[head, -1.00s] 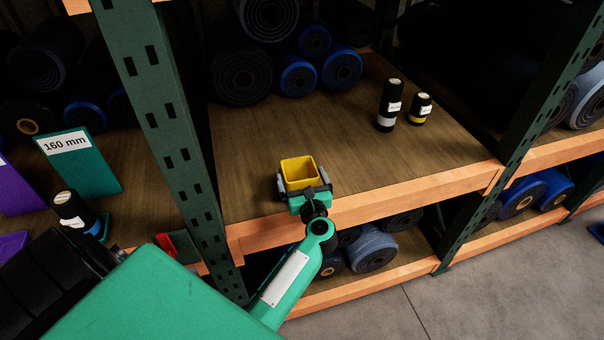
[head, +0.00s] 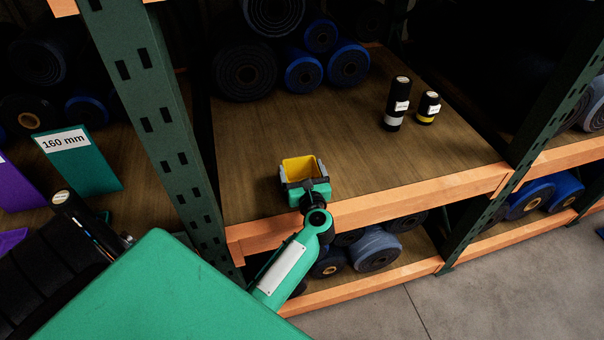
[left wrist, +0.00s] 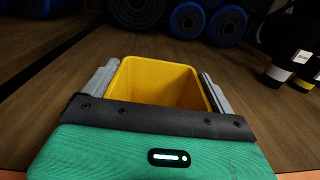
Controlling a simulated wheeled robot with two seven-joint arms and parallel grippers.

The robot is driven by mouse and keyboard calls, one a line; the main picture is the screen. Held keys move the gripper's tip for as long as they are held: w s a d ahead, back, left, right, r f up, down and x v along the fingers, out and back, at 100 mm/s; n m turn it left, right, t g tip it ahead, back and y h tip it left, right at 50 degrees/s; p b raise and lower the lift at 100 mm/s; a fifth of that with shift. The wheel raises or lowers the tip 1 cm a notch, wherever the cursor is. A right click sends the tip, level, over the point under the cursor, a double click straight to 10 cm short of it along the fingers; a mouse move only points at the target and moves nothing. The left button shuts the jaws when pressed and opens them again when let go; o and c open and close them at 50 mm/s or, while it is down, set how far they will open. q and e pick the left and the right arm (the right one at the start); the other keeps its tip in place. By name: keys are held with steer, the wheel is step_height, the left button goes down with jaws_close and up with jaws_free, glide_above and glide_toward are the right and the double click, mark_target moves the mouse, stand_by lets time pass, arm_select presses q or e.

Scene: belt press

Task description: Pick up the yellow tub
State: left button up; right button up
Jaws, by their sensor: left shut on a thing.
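The yellow tub (head: 299,170) is an open, empty square bin at the front of the wooden shelf. My left gripper (head: 300,181) is shut on it, with one grey finger on each side wall. In the left wrist view the tub (left wrist: 158,80) sits upright between the two fingers of the gripper (left wrist: 158,90), and its far inner wall shows. The tub's underside is hidden, so I cannot tell whether it touches the shelf. My right gripper is not in view.
Two black bottles stand right on the shelf (head: 400,165), a tall one (head: 397,104) and a short one (head: 427,107). Belt rolls (head: 304,72) lie at the back. A green upright (head: 165,120) stands left of the tub. The shelf's middle is clear.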

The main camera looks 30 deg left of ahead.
arm_select(q)
step_height(320, 180, up, 20)
stand_by(0.3)
